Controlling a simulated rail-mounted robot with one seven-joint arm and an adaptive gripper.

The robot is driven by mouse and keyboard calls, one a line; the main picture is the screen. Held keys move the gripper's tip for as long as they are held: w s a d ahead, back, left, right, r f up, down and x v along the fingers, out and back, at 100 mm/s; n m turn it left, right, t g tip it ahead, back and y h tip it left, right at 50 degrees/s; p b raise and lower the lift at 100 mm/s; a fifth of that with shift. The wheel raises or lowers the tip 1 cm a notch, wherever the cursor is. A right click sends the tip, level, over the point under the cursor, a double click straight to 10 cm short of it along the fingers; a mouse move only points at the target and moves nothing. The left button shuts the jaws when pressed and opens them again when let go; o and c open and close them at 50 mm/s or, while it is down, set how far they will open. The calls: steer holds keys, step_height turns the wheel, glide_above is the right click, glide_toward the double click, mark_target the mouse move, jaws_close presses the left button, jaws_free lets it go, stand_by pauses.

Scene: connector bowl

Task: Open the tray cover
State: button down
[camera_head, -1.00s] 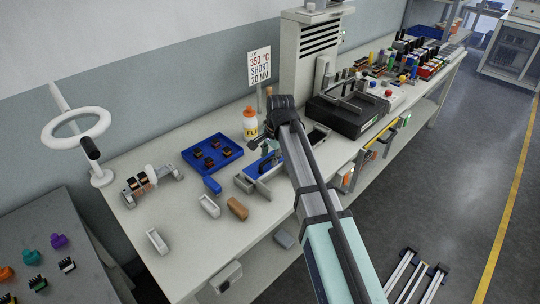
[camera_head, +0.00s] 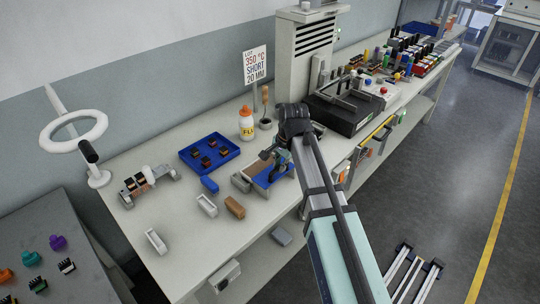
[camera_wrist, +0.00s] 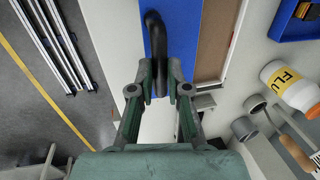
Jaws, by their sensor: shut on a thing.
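The tray cover (camera_head: 276,175) is a blue plate lying over the front right part of a small grey tray (camera_head: 241,182). In the wrist view the blue cover (camera_wrist: 185,16) sits beside the tray's open brown inside (camera_wrist: 213,38), which has a pale rim. A dark curved handle (camera_wrist: 156,42) stands on the cover. My gripper (camera_wrist: 161,86) is shut on this handle, with one finger on each side. In the head view my gripper (camera_head: 279,163) is over the cover and hides part of it.
A brown block (camera_head: 234,207), white holder (camera_head: 207,205) and small blue piece (camera_head: 209,186) lie at left. A black machine (camera_head: 345,112) stands at right.

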steer(key=shift+s+d, duration=0.3)
steer(key=c, duration=1.1)
jaws_free()
steer(key=shift+w, duration=0.1)
steer(key=shift+c, duration=0.2)
step_height(320, 180, up, 12)
steer(key=s+d, duration=0.1)
steer(key=shift+s+d+f, duration=0.15)
steer(key=shift+s+d, duration=0.15)
